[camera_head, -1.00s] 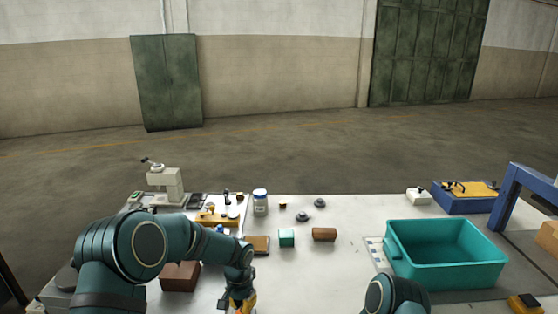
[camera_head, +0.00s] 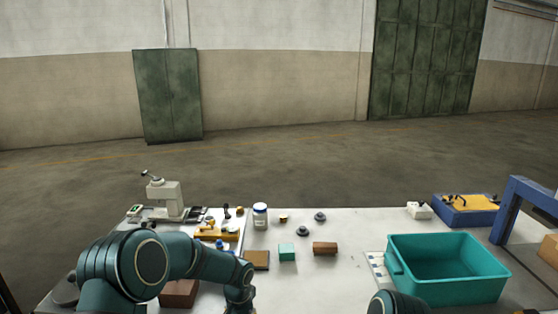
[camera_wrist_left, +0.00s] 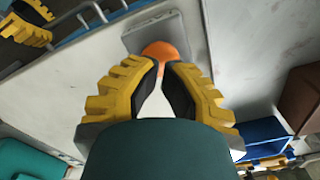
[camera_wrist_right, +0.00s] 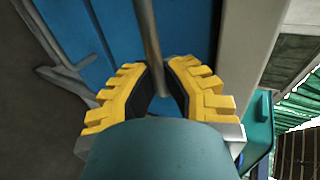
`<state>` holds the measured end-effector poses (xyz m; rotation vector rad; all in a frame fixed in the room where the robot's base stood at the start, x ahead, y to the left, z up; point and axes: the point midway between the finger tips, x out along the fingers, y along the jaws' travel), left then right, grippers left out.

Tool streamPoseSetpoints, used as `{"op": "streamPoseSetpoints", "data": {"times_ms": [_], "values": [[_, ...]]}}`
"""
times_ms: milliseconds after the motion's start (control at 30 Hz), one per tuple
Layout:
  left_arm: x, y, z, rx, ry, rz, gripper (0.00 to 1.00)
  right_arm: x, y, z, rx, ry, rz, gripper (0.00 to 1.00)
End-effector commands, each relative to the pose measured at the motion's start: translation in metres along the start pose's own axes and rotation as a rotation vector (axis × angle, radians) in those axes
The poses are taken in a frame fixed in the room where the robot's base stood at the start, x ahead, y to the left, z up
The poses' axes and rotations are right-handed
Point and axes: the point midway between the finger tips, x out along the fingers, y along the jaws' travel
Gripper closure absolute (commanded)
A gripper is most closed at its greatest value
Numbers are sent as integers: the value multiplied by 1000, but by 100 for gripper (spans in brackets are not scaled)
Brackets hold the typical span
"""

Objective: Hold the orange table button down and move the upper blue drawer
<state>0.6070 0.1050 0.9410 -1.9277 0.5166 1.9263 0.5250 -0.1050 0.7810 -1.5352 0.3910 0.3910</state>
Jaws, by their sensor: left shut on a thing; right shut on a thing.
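The orange button (camera_wrist_left: 168,52) shows on a grey plate (camera_wrist_left: 178,28) at the table's edge in the left wrist view. My left gripper (camera_wrist_left: 164,68) has its yellow fingers closed against the button. The blue drawer front (camera_wrist_right: 185,30) fills the top of the right wrist view, with a metal bar handle (camera_wrist_right: 148,35) in front of it. My right gripper (camera_wrist_right: 160,80) is shut on this bar. The fingers hide part of the bar. In the left wrist view, my right gripper shows by the blue drawers at the upper left. Both grippers are out of the head view.
A teal bin (camera_head: 450,295) stands on the right of the table, beside a blue frame (camera_head: 520,200). Teal and brown blocks (camera_head: 325,248) lie mid-table. Another metal handle (camera_wrist_right: 65,50) sits left of my right gripper.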

Motion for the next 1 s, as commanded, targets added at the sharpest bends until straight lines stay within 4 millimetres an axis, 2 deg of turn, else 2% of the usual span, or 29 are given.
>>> {"op": "streamPoseSetpoints", "data": {"times_ms": [1000], "values": [[19, 0, 0, 0, 0, 0, 100, 0, 2, 0, 0, 0, 5, 100]]}}
